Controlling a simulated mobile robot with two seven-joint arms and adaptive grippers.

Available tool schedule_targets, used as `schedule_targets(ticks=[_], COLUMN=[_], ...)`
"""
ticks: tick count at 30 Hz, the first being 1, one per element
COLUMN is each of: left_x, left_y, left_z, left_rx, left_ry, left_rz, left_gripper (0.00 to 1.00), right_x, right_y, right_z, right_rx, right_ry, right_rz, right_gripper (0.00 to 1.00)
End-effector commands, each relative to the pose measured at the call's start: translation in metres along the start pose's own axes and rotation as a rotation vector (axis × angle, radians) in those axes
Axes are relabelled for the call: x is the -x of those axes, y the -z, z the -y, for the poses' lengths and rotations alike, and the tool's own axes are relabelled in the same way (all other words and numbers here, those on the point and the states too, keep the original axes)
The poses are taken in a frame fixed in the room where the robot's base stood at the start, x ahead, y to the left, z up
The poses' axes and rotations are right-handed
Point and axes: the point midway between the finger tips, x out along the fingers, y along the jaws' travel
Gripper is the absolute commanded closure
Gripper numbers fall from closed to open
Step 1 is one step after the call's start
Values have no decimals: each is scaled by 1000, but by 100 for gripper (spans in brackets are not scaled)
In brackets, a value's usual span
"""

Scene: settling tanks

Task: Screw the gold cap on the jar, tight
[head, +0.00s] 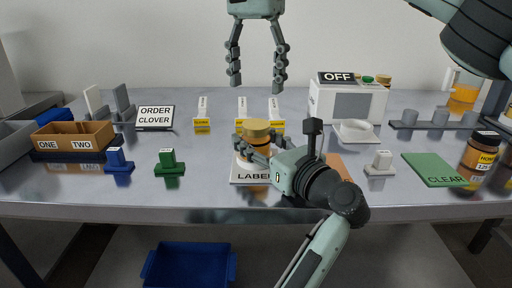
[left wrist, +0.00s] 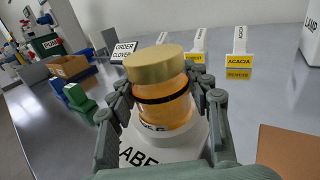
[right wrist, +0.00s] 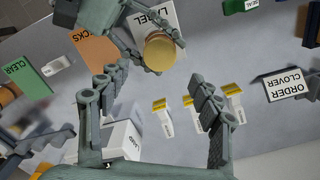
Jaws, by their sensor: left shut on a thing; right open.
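The jar (left wrist: 170,112) is amber with a dark band and stands upright on the white label stand (head: 238,178). The gold cap (head: 256,125) sits on top of the jar; it also shows in the left wrist view (left wrist: 154,64) and the right wrist view (right wrist: 160,51). I cannot tell how tight it is. My left gripper (head: 258,150) is shut on the jar, a finger on each side below the cap. My right gripper (head: 257,80) is open and empty, pointing down in the air above and behind the jar.
An order sign (head: 155,117), a brown two-part box (head: 72,136), and blue (head: 118,160) and green (head: 169,162) stamps are at left. Yellow-based signs (head: 202,124) stand behind the jar. A white machine (head: 346,104), a white dish (head: 353,130) and a green mat (head: 434,170) are at right.

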Motion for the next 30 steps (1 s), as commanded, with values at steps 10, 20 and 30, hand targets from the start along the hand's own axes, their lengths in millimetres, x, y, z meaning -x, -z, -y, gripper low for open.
schedule_targets(ticks=[10, 20, 30], left_x=[0, 0, 0], left_y=[0, 0, 0], left_z=[0, 0, 0], left_rx=[0, 0, 0], left_ry=[1, 1, 0], left_rz=[0, 0, 0], left_gripper=[100, 100, 100], right_x=[0, -10, -60], right_y=[0, 1, 0], right_z=[0, 0, -1], right_rx=[146, 144, 143], right_ry=[0, -1, -1], right_rz=[0, 1, 2], right_gripper=[35, 35, 35])
